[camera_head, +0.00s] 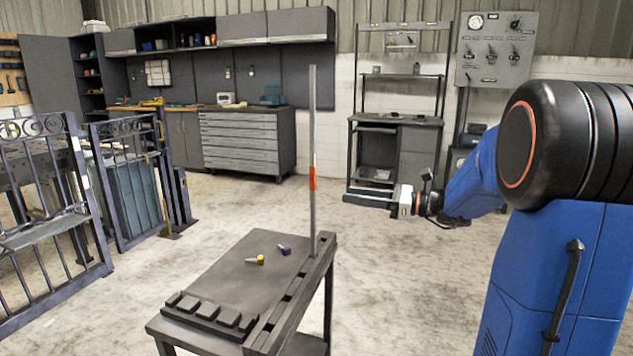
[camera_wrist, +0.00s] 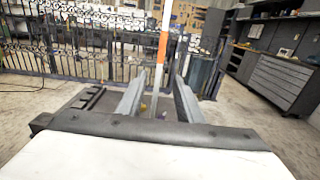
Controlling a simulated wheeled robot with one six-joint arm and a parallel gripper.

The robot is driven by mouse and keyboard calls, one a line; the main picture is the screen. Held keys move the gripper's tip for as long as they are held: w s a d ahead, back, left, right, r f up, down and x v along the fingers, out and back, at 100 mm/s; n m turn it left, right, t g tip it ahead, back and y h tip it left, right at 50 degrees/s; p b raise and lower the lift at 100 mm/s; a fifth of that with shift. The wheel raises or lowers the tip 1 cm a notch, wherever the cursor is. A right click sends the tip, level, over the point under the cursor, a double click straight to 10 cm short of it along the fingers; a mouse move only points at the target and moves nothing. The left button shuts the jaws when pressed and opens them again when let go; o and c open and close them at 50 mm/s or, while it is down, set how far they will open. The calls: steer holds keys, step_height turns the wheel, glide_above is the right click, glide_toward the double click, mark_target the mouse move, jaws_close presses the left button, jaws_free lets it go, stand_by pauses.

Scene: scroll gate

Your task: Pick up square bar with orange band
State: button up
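The square bar (camera_head: 312,130) is a tall grey bar standing upright at the back right corner of a dark work table. Its orange band (camera_head: 312,178) is about midway up. In the wrist view the bar (camera_wrist: 166,20) with its orange band (camera_wrist: 162,46) appears between my two fingers, leaning slightly in the picture. My gripper (camera_head: 346,198) is to the right of the bar, at a little below band height, with its fingers pointing left; a gap shows between tips and bar. In the wrist view my gripper (camera_wrist: 160,82) is open and empty. The bar's lower part is partly hidden there.
The dark table (camera_head: 215,265) holds a yellow-headed piece (camera_head: 258,260), a purple-headed piece (camera_head: 285,250) and a row of dark blocks at its front edge. Metal gates (camera_head: 50,200) stand at left, a drawer cabinet (camera_head: 245,140) behind. Floor right of the table is clear.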

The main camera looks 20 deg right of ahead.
mark_target(315, 191)
steer(key=x, duration=1.6)
steer(key=shift+w+a+r, duration=0.2)
steer(key=shift+c, duration=0.6)
jaws_close()
steer(key=shift+r, duration=0.1)
stand_by(0.4)
